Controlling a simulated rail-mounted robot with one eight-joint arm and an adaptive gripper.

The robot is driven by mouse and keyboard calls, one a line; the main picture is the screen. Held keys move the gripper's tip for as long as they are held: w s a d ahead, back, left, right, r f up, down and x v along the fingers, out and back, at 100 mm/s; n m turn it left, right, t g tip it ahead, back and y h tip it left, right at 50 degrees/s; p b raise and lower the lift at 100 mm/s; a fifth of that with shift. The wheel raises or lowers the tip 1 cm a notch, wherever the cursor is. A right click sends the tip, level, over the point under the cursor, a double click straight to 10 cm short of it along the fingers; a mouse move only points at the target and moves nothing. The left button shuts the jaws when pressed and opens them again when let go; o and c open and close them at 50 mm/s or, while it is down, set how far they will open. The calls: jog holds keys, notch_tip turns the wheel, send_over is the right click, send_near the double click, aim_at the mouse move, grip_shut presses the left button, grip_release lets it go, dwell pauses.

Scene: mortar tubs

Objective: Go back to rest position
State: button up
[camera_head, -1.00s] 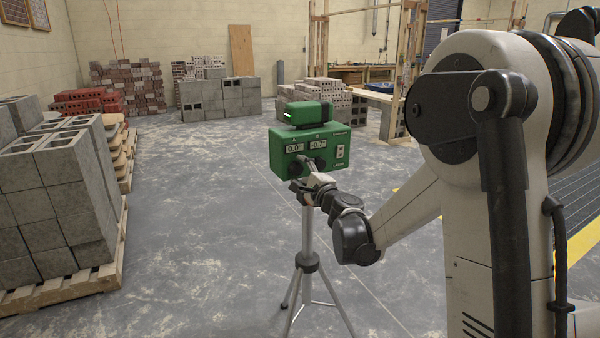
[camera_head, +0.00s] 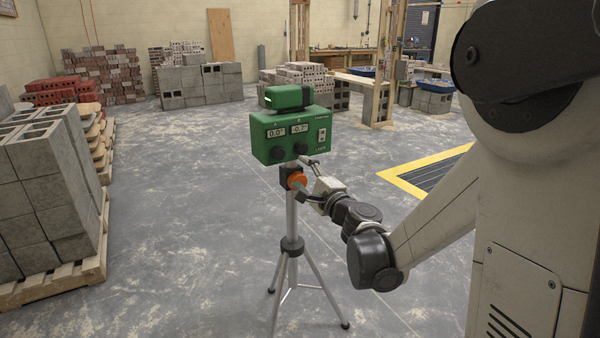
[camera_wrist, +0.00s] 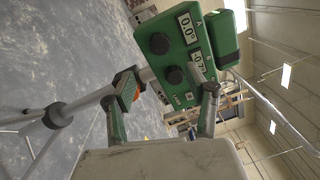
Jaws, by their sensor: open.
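My gripper (camera_head: 308,178) is open and empty, just below and to the right of a green laser level (camera_head: 290,135) in the head view. The level stands on a silver tripod (camera_head: 292,225), with an orange-and-black part (camera_head: 293,178) under its head. Its two displays read 0.0° and -0.7°, with two black knobs below them. In the wrist view my two fingers (camera_wrist: 160,110) stand apart, with the green level (camera_wrist: 185,55) and its knobs beyond them. The wrist picture is turned sideways. I cannot tell whether a finger touches the level or tripod.
A pallet of grey blocks (camera_head: 45,190) stands at the left. Red bricks (camera_head: 50,92) and more grey blocks (camera_head: 200,85) are at the back. A yellow-edged floor grid (camera_head: 430,175) lies at the right. Open concrete floor surrounds the tripod.

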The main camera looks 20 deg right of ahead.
jog(key=s+a+r+n+g+y+p, duration=0.1)
jog(key=s+a+r+n+g+p, duration=0.15)
jog(key=s+a+n, duration=0.35)
jog(key=s+a+r+n+g+y+p, duration=0.1)
jog(key=s+a+r+n+g, duration=0.15)
jog(key=s+n, duration=0.35)
jog(key=s+d+f+n+g+h+p, duration=0.1)
jog(key=s+d+f+n+g+h, duration=0.1)
jog(key=s, duration=0.9)
jog(key=s+d+f+n+g+h+p, duration=0.1)
jog(key=s+d+f+n+g+h, duration=0.1)
jog(key=s, duration=0.9)
jog(key=shift+d+f+n+g+h+p, duration=0.2)
jog(key=shift+d+n+g+h+p, duration=0.15)
jog(key=shift+d+n+g+h, duration=0.6)
